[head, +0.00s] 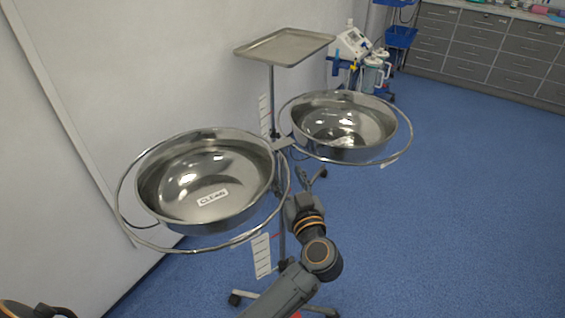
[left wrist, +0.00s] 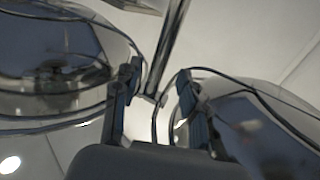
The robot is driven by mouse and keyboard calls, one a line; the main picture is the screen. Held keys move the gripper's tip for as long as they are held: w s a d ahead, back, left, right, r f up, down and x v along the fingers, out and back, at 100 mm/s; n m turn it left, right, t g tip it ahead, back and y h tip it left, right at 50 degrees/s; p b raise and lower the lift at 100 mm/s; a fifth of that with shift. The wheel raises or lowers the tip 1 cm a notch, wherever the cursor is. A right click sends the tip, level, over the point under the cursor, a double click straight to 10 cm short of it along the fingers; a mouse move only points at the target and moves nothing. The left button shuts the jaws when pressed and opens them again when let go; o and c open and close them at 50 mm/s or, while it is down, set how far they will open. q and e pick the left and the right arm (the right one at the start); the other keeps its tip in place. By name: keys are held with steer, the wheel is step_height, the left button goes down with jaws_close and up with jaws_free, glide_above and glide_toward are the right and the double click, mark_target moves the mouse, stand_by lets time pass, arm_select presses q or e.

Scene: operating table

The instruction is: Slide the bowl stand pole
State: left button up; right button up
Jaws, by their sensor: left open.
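The bowl stand has a thin upright pole (head: 272,90) between two steel bowls in wire rings. The left bowl (head: 165,205) bears a "CLEAN" label; the right bowl (head: 345,153) stands farther back. My left gripper (head: 306,178) is at the stand's middle, below the bowls' rims and close to the pole. In the left wrist view, the open left gripper (left wrist: 160,92) has its fingers apart. The pole (left wrist: 170,45) appears between them, with a bowl on each side. I cannot tell whether the fingers touch it. My right gripper is not in view.
A flat steel tray (head: 285,46) tops a pole behind the bowls. The white wall (head: 80,60) is close on the left. Wheeled stand feet (head: 245,297) are low near my arm. Blue floor (head: 460,220) is clear on the right; equipment and drawers stand behind.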

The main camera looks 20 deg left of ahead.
arm_select(q)
steer(key=x, duration=0.5)
steer(key=shift+w+a, duration=0.15)
steer(key=shift+w, duration=0.05)
jaws_close()
